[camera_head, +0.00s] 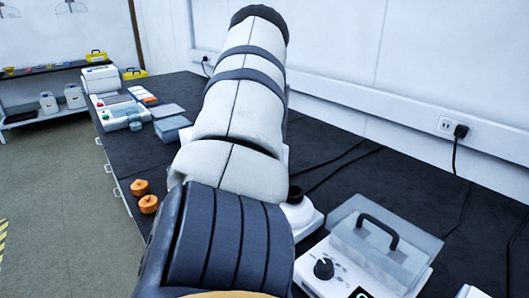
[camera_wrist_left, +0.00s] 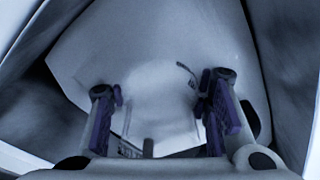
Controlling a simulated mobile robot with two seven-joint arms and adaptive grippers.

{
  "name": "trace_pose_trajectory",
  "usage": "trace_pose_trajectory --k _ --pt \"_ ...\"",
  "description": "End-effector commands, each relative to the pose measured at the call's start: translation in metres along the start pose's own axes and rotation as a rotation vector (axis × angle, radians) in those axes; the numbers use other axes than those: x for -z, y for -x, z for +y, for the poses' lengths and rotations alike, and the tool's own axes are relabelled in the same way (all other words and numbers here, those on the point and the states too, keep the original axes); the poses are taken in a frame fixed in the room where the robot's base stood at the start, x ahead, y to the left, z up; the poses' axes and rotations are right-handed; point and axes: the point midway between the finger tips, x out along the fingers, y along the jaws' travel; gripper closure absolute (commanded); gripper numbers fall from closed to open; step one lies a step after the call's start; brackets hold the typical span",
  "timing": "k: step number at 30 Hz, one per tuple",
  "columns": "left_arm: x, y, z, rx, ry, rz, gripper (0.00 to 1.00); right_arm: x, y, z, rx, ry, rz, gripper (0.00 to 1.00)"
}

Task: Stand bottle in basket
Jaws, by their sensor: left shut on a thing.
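In the left wrist view, the two purple-padded fingers of my left gripper (camera_wrist_left: 158,115) stand apart, one on each side of a large, pale, smooth body. This looks like the bottle (camera_wrist_left: 150,60), seen so close that it fills most of the view; its full outline and its base are hidden. My left gripper is shut on it. In the head view, one of my arms covers the middle, and neither gripper shows. I cannot make out a basket in either view. My right gripper is out of view.
A dark bench (camera_head: 335,150) runs along the wall. A white device with a clear lid (camera_head: 385,245) stands at the lower right, with black cables behind.

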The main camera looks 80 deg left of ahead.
Motion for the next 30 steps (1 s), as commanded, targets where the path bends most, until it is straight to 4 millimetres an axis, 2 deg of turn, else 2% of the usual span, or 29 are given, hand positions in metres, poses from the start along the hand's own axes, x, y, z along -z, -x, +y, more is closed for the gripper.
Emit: trace_pose_trajectory --k 6,7,8,16,19,30 --pt "0.000 -0.003 0.000 0.001 0.000 0.001 0.94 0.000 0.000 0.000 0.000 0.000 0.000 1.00" --pt "0.000 -0.003 0.000 0.001 0.000 0.001 0.50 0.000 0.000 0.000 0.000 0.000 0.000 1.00" --pt "0.000 -0.003 0.000 0.001 0.000 0.001 0.46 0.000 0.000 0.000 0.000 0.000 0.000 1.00" --pt "0.000 -0.002 0.000 0.001 0.000 0.002 0.46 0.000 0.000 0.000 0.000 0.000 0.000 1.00" --pt "0.001 0.006 0.001 0.000 -0.001 0.004 0.46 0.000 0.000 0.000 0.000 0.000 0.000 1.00" --pt "0.001 0.099 0.000 0.000 0.000 0.005 0.46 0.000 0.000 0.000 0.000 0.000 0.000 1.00"
